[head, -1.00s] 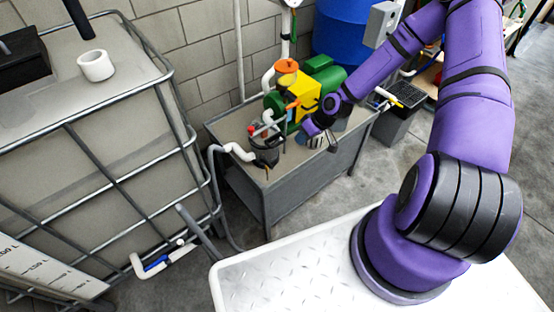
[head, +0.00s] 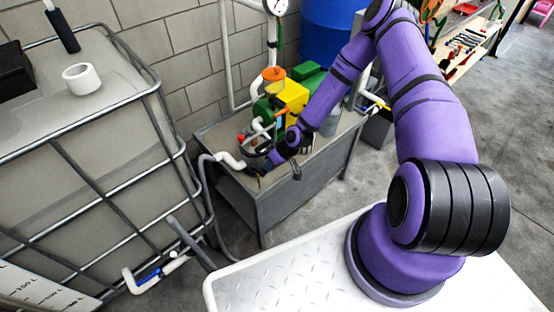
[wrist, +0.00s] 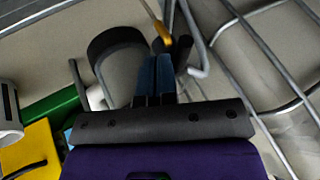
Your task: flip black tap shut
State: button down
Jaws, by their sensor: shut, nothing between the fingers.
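In the wrist view my gripper (wrist: 158,60) is shut and empty, its two blue-grey fingers side by side. A short dark lever-like piece (wrist: 183,50), which looks like the black tap, is just right of the fingertips. I cannot tell whether they touch. A brass-coloured piece (wrist: 162,32) shows just beyond the tips. A black round rim (wrist: 114,45), apparently of the black canister, curves to the left of the fingers. In the head view my gripper (head: 272,158) is low at the canister on the grey bench, and my wrist hides the tap there.
The grey bench (head: 280,205) carries a yellow box (head: 292,95), green pump parts and white pipes (head: 230,161). A caged tank (head: 70,140) stands left, with a white cup (head: 82,77) on top. A grey hose runs between them. Open floor lies right of the bench.

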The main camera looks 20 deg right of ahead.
aim_at(263, 173)
jog(key=shift+s+a, duration=0.15)
jog(key=shift+a, duration=0.35)
jog(key=shift+s+a, duration=0.1)
jog(key=a+m+t, duration=0.1)
jog(key=m, duration=0.1)
jog(key=s+a+m+t+h, duration=0.1)
jog(key=m, duration=0.1)
jog(key=shift+s+m+h, duration=0.2)
jog(key=shift+m+h, duration=0.1)
jog(key=w+a+m+t+h, duration=0.1)
jog(key=a+m+h, duration=0.5)
jog(key=m, duration=0.6)
jog(key=shift+w+t+h, duration=0.2)
jog(key=shift+t+h, duration=0.1)
jog(key=shift+t, duration=0.3)
jog(key=shift+w+a, duration=0.1)
jog(key=shift+a, duration=0.15)
